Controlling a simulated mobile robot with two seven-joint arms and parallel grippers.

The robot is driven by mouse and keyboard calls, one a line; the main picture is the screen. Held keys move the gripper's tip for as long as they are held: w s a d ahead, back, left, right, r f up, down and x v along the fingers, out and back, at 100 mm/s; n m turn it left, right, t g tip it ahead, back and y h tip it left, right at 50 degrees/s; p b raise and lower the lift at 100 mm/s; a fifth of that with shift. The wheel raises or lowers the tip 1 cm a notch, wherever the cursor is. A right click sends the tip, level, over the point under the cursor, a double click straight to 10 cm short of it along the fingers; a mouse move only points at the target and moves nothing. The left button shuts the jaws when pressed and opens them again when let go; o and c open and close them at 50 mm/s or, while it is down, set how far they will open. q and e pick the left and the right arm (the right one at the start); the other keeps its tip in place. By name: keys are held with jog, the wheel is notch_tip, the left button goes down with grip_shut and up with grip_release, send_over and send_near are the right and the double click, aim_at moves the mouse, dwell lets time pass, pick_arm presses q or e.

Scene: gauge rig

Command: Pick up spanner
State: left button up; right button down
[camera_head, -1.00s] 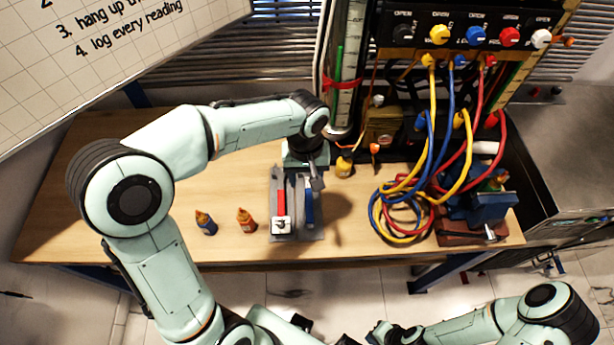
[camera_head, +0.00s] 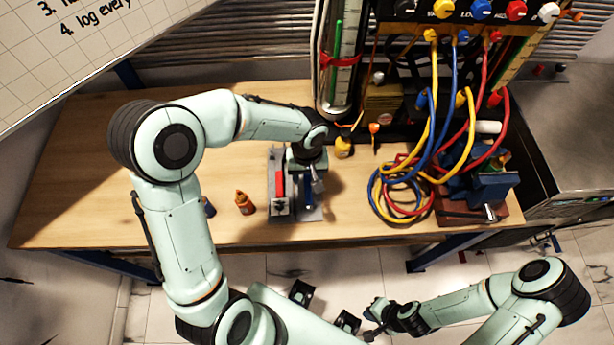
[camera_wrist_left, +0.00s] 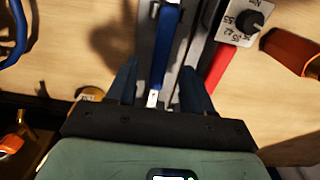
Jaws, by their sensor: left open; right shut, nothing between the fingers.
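A blue-handled tool, which looks like the spanner, lies in a grey holder (camera_head: 316,214) on the wooden bench; its blue handle (camera_head: 308,201) shows just in front of my left gripper (camera_head: 314,182). In the left wrist view the blue handle (camera_wrist_left: 168,42) and its pale metal end run between the two spread fingers of my left gripper (camera_wrist_left: 160,80). The gripper is open above the tool; I cannot tell whether it touches. A red-handled tool (camera_head: 280,183) with a small dial box (camera_wrist_left: 241,22) lies beside it. My right gripper (camera_head: 373,324) is shut and empty, low in the view.
An orange bottle (camera_head: 244,203) stands left of the holder, a dark one partly hidden beside it. A yellow bottle (camera_head: 343,147) stands behind. Coiled hoses (camera_head: 397,195) and a blue vise (camera_head: 490,186) occupy the right. The bench's left part (camera_head: 75,185) is clear.

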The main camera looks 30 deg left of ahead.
aim_at(308, 182)
pick_arm(q)
notch_tip(308, 182, down, 2)
jog(key=shift+f, duration=0.15)
grip_shut()
